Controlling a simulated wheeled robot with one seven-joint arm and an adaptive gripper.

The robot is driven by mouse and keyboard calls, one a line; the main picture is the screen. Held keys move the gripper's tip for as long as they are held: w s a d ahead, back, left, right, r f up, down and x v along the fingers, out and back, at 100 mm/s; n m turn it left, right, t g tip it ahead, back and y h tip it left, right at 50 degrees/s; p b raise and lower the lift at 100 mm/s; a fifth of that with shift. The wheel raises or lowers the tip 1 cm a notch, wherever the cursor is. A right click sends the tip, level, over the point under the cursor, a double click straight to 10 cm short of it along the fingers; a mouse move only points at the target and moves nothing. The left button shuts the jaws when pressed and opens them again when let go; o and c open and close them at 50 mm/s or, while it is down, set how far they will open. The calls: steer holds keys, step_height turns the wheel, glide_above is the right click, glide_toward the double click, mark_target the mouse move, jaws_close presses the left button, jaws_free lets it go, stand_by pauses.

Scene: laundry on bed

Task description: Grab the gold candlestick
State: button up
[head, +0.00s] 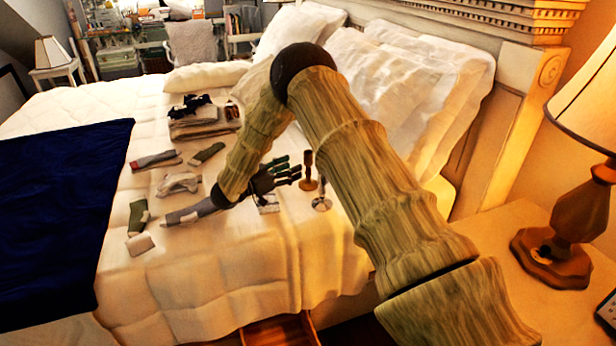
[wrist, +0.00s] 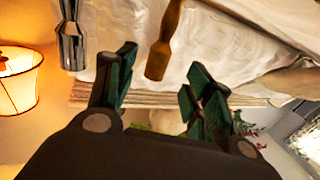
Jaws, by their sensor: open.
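The gold candlestick (head: 308,172) stands upright on the bed in the head view, just to the right of my gripper (head: 287,172). In the wrist view the gold candlestick (wrist: 166,38) comes down from the top edge, its end in the gap between the fingertips of my gripper (wrist: 164,72). Its other end is cut off by the frame. My gripper has dark green fingers, spread apart with nothing held. I see no clear contact with the candlestick. A silver candlestick (head: 322,194) stands close by in front, and in the wrist view it (wrist: 72,38) is outside the fingers, to the left.
Socks (head: 138,215) and folded clothes (head: 200,122) lie on the bed left of my gripper. A small pale box (head: 268,204) sits just below it. Pillows (head: 385,85) lie behind the candlesticks. A lamp (head: 575,215) stands on the nightstand at right.

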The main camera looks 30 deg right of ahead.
mark_target(305, 162)
steer(key=shift+w+d, duration=0.2)
steer(key=shift+d, duration=3.8)
steer(key=shift+c, duration=0.2)
jaws_close()
